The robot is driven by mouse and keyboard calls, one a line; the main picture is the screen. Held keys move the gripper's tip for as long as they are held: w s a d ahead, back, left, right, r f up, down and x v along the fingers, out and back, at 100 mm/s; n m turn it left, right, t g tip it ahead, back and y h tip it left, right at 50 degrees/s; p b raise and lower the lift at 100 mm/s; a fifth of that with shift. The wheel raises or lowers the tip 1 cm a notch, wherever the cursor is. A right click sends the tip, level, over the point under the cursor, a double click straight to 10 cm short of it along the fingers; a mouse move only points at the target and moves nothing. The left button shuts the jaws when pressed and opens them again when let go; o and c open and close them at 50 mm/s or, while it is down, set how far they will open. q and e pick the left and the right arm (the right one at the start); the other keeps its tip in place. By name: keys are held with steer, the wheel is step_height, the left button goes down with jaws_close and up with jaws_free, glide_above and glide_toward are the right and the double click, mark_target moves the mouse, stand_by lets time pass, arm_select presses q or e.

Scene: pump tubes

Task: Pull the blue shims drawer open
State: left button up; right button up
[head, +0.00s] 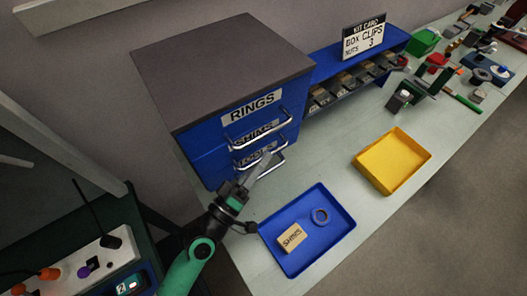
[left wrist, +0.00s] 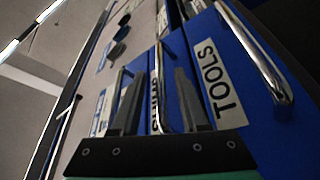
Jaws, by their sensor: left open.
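The blue shims drawer (head: 231,143) is the middle of three in a blue cabinet with a dark top, between RINGS above and TOOLS below. It looks shut, and its label is partly hidden by a handle. My left gripper (head: 265,163) is open in front of the cabinet, close to the lower handles. In the left wrist view, the gripper's two dark fingers (left wrist: 158,95) stand on either side of the shims drawer's metal bar handle (left wrist: 160,85). The handle lies between them, and I cannot tell whether either finger touches it. My right gripper is not in view.
The tools drawer's handle (left wrist: 255,55) is close beside the fingers. A yellow tray (head: 418,154) stands to the right. A kit card (head: 363,37) stands on a blue bin rack.

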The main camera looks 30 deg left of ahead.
arm_select(q)
steer(key=shift+x, duration=0.8)
steer(key=shift+c, duration=0.3)
jaws_close()
stand_by(0.5)
